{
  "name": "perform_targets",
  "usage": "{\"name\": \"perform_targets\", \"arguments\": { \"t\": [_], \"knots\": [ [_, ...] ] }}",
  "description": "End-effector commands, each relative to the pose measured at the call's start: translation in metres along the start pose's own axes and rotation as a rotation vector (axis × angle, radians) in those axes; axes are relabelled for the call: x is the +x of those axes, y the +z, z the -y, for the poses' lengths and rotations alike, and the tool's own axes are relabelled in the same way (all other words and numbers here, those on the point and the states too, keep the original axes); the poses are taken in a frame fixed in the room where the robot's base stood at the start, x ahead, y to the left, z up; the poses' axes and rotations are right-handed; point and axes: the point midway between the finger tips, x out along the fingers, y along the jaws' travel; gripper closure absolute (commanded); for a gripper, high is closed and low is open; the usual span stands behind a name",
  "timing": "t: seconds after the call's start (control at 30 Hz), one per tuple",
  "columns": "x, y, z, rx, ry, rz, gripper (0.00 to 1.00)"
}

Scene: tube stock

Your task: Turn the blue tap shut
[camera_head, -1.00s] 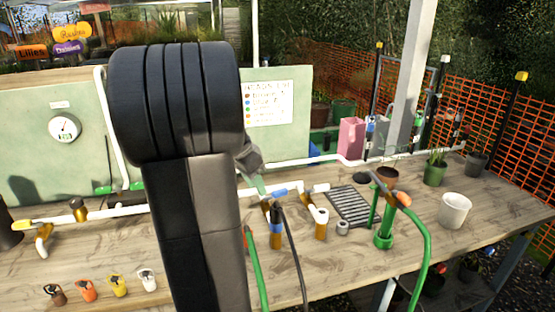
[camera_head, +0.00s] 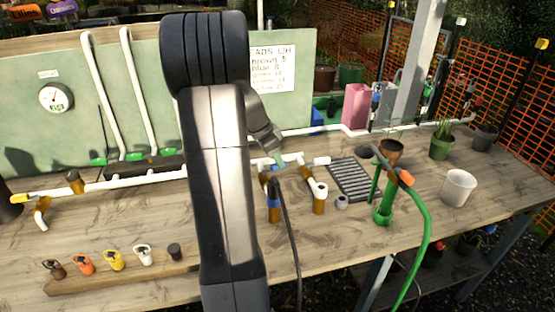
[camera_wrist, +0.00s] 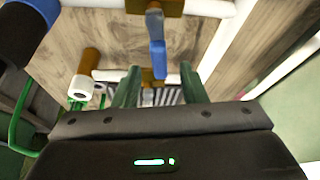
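The blue tap shows in the wrist view as a blue lever (camera_wrist: 157,58) on a brass body, beyond and between my fingertips. In the head view its blue part (camera_head: 281,165) is small and partly hidden by my gripper (camera_head: 275,155). My gripper, with green fingers, is above the tap, pointing down at the bench. In the wrist view my gripper (camera_wrist: 160,70) is open, with a clear gap between the fingers. I cannot tell whether a finger touches the lever. A blue-collared brass outlet with a black hose (camera_head: 273,202) stands in front of the tap.
A white pipe (camera_head: 130,181) runs along the bench (camera_head: 130,222). To the right are a brass outlet (camera_head: 319,200), a drain grate (camera_head: 349,180), a green stand with hose (camera_head: 384,210) and a white pot (camera_head: 458,188). Coloured tags (camera_head: 113,259) line the front left.

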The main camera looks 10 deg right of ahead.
Motion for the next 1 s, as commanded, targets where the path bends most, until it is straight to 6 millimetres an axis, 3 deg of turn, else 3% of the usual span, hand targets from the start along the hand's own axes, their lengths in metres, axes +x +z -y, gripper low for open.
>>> {"name": "perform_targets", "arguments": {
  "t": [0.2,0.47,0.5,0.7,1.0],
  "knots": [
    [0.017,0.000,0.000,-0.001,0.001,0.000,0.62],
    [0.019,0.000,0.000,-0.001,0.000,0.000,0.62],
    [0.019,0.000,0.000,-0.001,0.000,0.000,0.64],
    [0.019,0.000,0.000,-0.001,0.000,0.000,1.00],
    [0.022,0.001,-0.001,0.034,0.012,-0.001,1.00]
  ]
}}
